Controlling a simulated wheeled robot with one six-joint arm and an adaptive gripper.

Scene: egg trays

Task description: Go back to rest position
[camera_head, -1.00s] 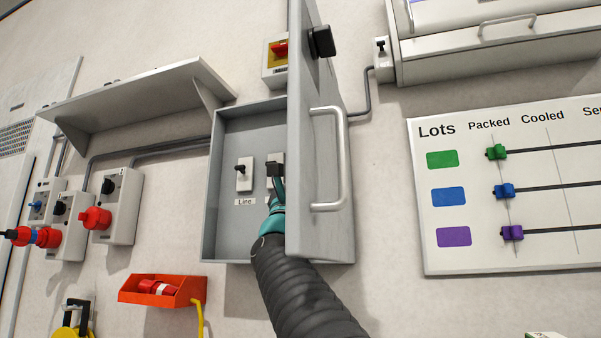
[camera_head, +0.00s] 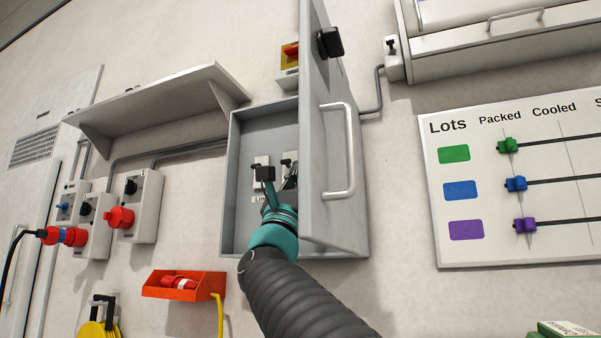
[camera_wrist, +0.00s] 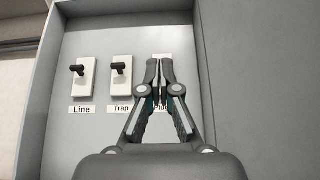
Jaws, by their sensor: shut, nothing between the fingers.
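My gripper (camera_wrist: 159,66) is shut and empty, its fingertips together in front of the switch box (camera_head: 241,180). In the wrist view the fingertips cover most of a third switch, whose label is partly hidden. The Line switch (camera_wrist: 82,76) and the Trap switch (camera_wrist: 121,74) show to its left, each with a black toggle. In the head view my gripper (camera_head: 265,175) is at the box opening, left of the open grey door (camera_head: 335,150), and covers part of the switches. I cannot tell the exact gap to the switch plates.
The door with its handle (camera_head: 350,150) stands out to the right of my arm. A grey shelf (camera_head: 160,100), red plugs (camera_head: 121,218) and an orange bin (camera_head: 184,284) are on the left. The lots board (camera_head: 530,240) hangs on the right.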

